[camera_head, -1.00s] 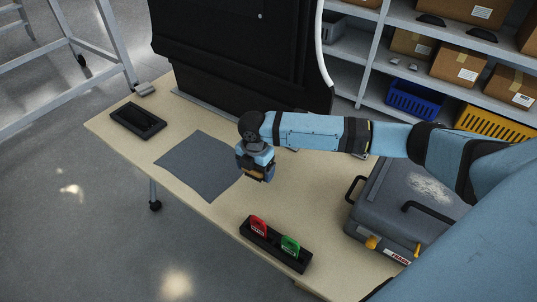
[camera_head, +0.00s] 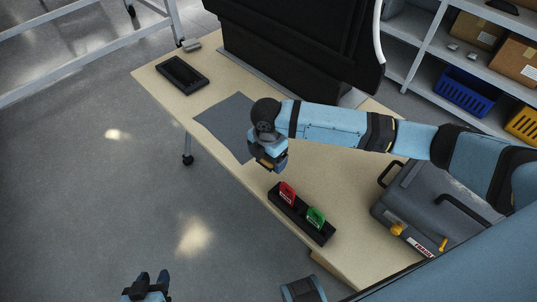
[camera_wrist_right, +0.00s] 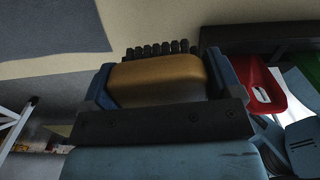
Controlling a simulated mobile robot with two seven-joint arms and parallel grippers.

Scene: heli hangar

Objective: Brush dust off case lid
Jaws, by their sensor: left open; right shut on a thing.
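The grey case (camera_head: 408,207) lies shut at the right of the table, with a dark handle and yellow latches. My right arm covers part of its lid, and I cannot make out dust on the visible part. My right gripper (camera_head: 268,163) is over the table between the grey mat and the tag holder, away from the case. It is shut on a brush (camera_wrist_right: 160,78) with a tan wooden body and dark bristles, seen close in the right wrist view. My left gripper (camera_head: 150,284) is open and empty at the bottom left, over the floor.
A black holder (camera_head: 318,234) with a red tag (camera_head: 287,194) and a green tag (camera_head: 315,217) stands at the front edge. A grey mat (camera_head: 226,118) and an empty black tray (camera_head: 182,74) lie further left. A black panel (camera_head: 290,45) stands behind; shelves are at the right.

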